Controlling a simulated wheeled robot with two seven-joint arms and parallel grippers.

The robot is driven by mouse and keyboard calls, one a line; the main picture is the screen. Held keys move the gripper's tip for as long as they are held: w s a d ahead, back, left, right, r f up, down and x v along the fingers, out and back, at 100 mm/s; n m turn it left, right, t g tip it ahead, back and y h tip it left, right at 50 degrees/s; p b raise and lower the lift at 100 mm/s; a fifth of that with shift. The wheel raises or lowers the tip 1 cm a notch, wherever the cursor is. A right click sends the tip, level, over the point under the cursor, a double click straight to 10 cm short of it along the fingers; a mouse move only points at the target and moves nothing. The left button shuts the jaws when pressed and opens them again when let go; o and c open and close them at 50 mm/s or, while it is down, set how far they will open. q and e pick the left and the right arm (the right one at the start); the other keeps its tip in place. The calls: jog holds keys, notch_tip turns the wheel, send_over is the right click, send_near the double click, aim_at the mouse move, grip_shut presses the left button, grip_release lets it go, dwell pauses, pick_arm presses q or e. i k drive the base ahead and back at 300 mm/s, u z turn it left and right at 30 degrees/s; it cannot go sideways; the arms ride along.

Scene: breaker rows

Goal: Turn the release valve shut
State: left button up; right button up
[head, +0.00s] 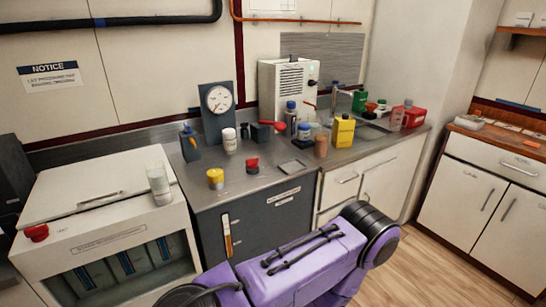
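No label that I can read names the release valve, so I cannot tell for sure which part it is. A dark block with a red handle (279,127) sits on the steel counter beside the gauge panel (219,112), whose round white dial faces me. A red knob (36,232) sits on the front left of the white cabinet. A red-topped piece (252,165) stands near the counter's front edge. Neither gripper shows; purple and black parts of my own body fill the bottom middle.
The steel counter (225,189) holds a yellow-topped jar (215,178), a white bottle (230,141), a yellow bottle (343,131) and a white boxy machine (289,88). A clear container (159,183) stands on the white cabinet (95,190). Wooden floor (440,260) is open at right.

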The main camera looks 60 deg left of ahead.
aim_at(251, 163)
jog(key=i, duration=1.3)
jog(key=u, duration=1.65)
